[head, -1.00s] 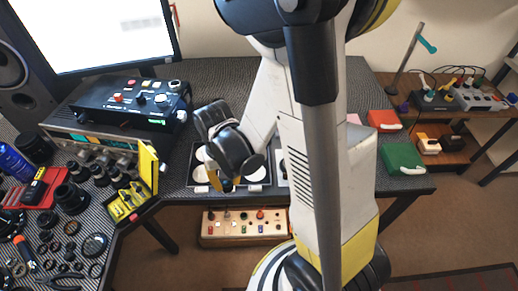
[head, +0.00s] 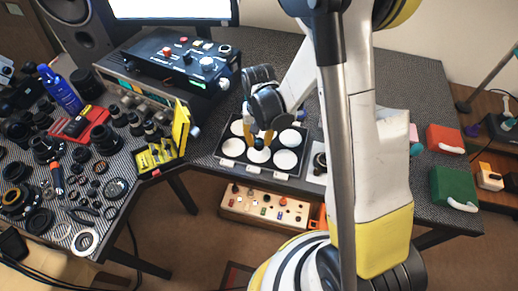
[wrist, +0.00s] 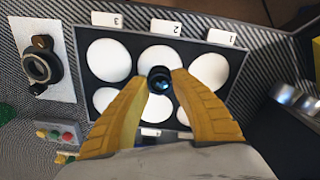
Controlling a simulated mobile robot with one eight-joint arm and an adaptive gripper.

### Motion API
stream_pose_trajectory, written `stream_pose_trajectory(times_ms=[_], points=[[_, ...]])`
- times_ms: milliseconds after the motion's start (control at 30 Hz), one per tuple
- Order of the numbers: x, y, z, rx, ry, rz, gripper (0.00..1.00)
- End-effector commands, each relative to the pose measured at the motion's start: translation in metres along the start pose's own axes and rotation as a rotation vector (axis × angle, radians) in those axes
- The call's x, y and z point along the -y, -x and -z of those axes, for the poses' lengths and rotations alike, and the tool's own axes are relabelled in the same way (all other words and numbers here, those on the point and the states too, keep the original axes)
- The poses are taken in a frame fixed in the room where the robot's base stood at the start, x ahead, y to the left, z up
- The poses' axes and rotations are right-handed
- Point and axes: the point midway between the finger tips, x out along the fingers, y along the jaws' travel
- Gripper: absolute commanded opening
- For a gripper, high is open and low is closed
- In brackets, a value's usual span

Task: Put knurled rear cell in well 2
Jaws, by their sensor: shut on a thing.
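The knurled rear cell (wrist: 160,80) is a small, dark, round piece with a glassy top. My gripper (wrist: 160,84) is shut on it, with a yellow finger on each side. In the wrist view the cell overlaps the lower part of well 2 (wrist: 160,55), a white round well under the label "2". I cannot tell its height above the tray (wrist: 213,44). In the head view my gripper (head: 261,138) is over the middle of the black tray (head: 226,163), and the cell is too small to make out.
Wells 3 (wrist: 108,60) and 1 (wrist: 209,72) flank well 2 and look empty. A dark ring-shaped part (wrist: 41,67) stands on a white plate beside the tray. A yellow case (head: 165,152) and an instrument box (head: 180,65) stand left of the tray in the head view.

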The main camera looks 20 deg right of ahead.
Motion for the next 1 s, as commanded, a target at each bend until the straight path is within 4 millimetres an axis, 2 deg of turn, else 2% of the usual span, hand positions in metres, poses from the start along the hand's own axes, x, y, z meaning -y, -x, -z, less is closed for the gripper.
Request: stream_pose_trajectory(times_ms=[300,700,733,767,1000], points=[[0.001,-0.040,0.001,0.000,0.000,0.000,0.00],[0.000,-0.045,0.001,0.000,0.000,0.000,0.00],[0.000,-0.043,0.001,0.000,0.000,0.000,0.38],[0.000,-0.043,0.001,0.000,0.000,0.000,0.47],[0.000,-0.043,0.001,0.000,0.000,0.000,0.48]])
